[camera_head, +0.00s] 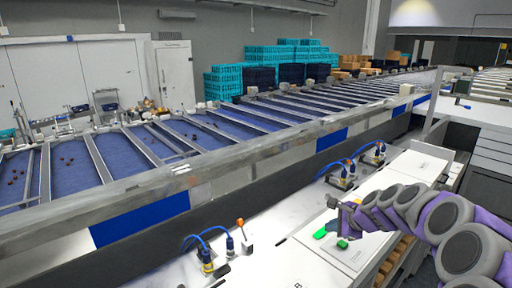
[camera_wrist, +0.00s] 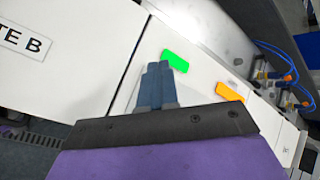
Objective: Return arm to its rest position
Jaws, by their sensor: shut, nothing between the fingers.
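My arm reaches in from the right in the head view, with grey and purple links. My gripper (camera_head: 338,206) is at its far end, above the white bench top. In the wrist view my gripper (camera_wrist: 158,70) shows as two dark blue-grey fingers pressed together, with nothing between them. A green piece (camera_wrist: 175,60) lies just beyond the fingertips in that view, and an orange piece (camera_wrist: 229,92) lies to the right. The gripper looks apart from both, though its height over the bench is hard to tell.
The white bench (camera_head: 345,247) runs under the arm, with blue-cabled fittings (camera_head: 207,257) along its far edge. Behind it is a long conveyor (camera_head: 120,155) with blue lanes and scattered dates. Teal crates (camera_head: 226,82) and cardboard boxes stand at the back.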

